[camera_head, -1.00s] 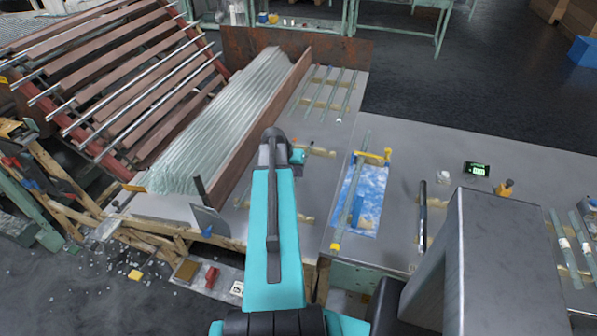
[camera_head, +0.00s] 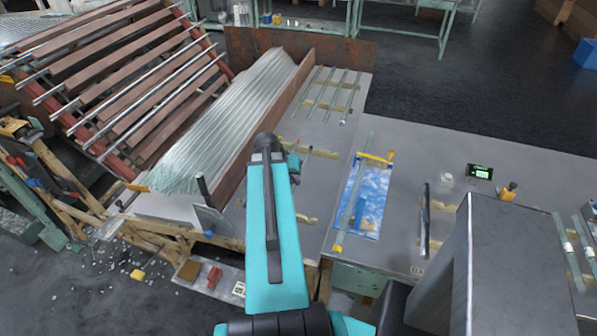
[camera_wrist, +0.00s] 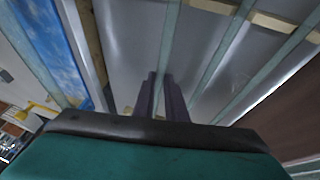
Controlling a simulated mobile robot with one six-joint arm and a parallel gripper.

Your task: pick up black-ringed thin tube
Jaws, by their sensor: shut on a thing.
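In the wrist view the two dark fingers of my gripper (camera_wrist: 161,92) are closed around a thin pale-green glass tube (camera_wrist: 170,32), which runs up the picture from between them. No black ring shows on the part I can see, so I cannot tell from this whether it is the black-ringed one. In the head view my arm hides the fingers and the held tube. Two more thin tubes (camera_wrist: 224,58) lie to the right in the wrist view. Several thin tubes (camera_head: 327,95) lie on wooden strips on the grey bench (camera_head: 352,112).
A large bundle of glass tubing (camera_head: 235,115) lies left of my arm behind a brown board (camera_head: 270,125). To the right are a blue-and-white sheet (camera_head: 371,205) with a tube on it, a dark rod (camera_head: 425,220) and a small display (camera_head: 479,172). Bare bench lies between them.

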